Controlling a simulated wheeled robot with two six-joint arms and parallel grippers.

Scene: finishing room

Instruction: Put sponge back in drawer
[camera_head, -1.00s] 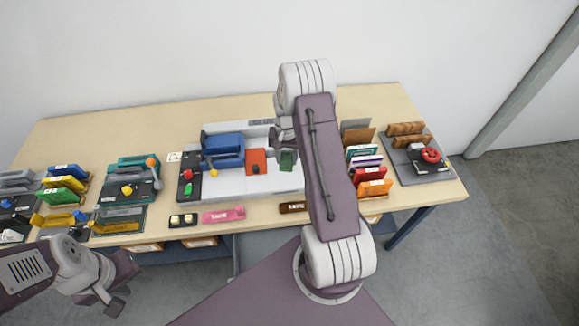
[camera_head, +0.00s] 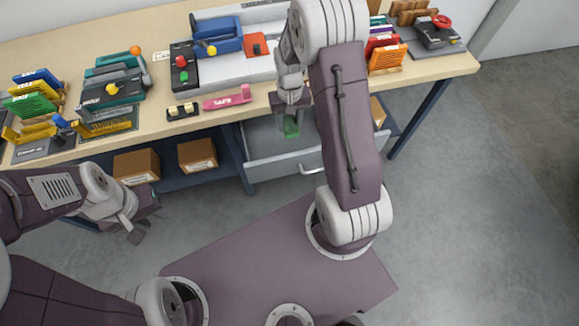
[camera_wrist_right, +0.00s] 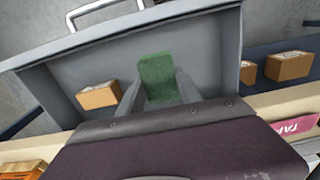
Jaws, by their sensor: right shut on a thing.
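The green sponge (camera_head: 291,128) is between the fingers of my right gripper (camera_head: 290,108). The right wrist view shows the sponge (camera_wrist_right: 157,72) upright between the two grey fingertips (camera_wrist_right: 158,92). The grey drawer (camera_head: 268,172) is pulled out below the bench top. In the wrist view the sponge appears over the drawer's inside, with the drawer front (camera_wrist_right: 150,30) beyond it. I cannot tell whether it touches the drawer floor. My left gripper (camera_head: 138,228) hangs in front of the bench at the left; its fingers are too small to read.
The drawer handle (camera_head: 313,169) faces my base. A cardboard box (camera_wrist_right: 97,96) appears inside the drawer. More boxes (camera_head: 136,166) sit on the lower shelf at left. A pink tape piece (camera_head: 228,98) and sanding tools stand on the bench top (camera_head: 155,118).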

